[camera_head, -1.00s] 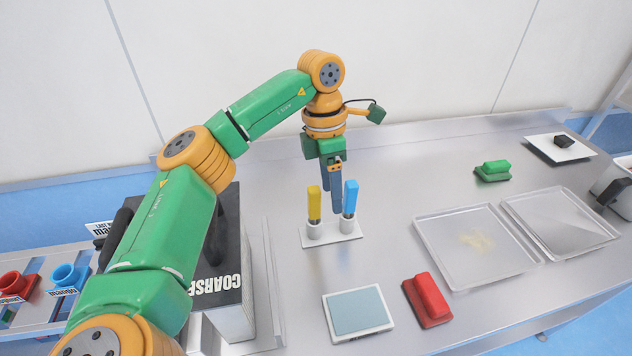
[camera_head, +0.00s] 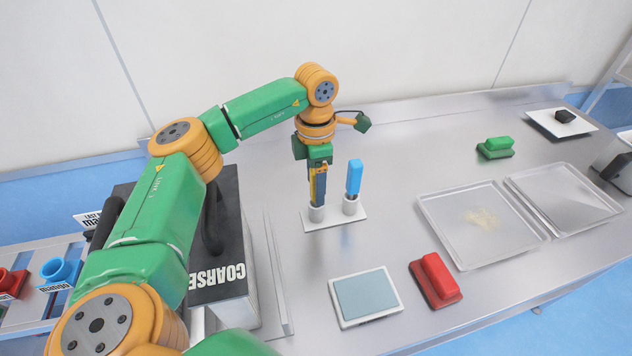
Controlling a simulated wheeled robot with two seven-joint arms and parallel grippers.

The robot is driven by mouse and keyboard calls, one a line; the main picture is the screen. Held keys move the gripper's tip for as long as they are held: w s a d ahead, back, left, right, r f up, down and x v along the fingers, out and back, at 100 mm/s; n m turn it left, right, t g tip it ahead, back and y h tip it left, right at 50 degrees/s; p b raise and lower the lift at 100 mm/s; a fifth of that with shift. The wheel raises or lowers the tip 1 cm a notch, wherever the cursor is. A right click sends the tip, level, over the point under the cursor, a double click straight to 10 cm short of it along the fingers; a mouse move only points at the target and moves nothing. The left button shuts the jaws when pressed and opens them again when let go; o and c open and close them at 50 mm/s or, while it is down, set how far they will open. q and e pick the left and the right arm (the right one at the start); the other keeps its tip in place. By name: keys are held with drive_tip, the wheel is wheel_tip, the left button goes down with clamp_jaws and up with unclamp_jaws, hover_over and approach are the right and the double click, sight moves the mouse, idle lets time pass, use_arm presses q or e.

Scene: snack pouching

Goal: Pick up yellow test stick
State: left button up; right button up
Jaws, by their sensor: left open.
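The yellow test stick (camera_head: 313,175) stands in the left white cup of a small white holder (camera_head: 334,220). It is mostly hidden behind my left gripper (camera_head: 318,190). The left gripper points down, its open fingers at the yellow stick just above the cup. I cannot tell whether the fingers touch the stick. A blue test stick (camera_head: 354,178) stands upright in the right cup, beside the gripper. My right gripper is not in view.
A grey-blue pad (camera_head: 366,296) and a red block-handled tool (camera_head: 435,280) lie in front. Two metal trays (camera_head: 443,247) and a green tool (camera_head: 495,148) are at the right. A dark box marked COARSE (camera_head: 232,240) stands at the left. The bench behind the holder is clear.

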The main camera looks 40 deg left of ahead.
use_arm(q)
drive_tip(key=shift+d+f, duration=0.15)
drive_tip(key=shift+f, duration=0.45)
clamp_jaws()
wheel_tip(320, 180, up, 10)
drive_tip(key=shift+f+b, duration=0.25)
drive_tip(key=shift+b, duration=0.2)
wheel_tip(320, 180, up, 6)
drive_tip(key=p, duration=0.7)
drive_tip(key=shift+r, duration=0.25)
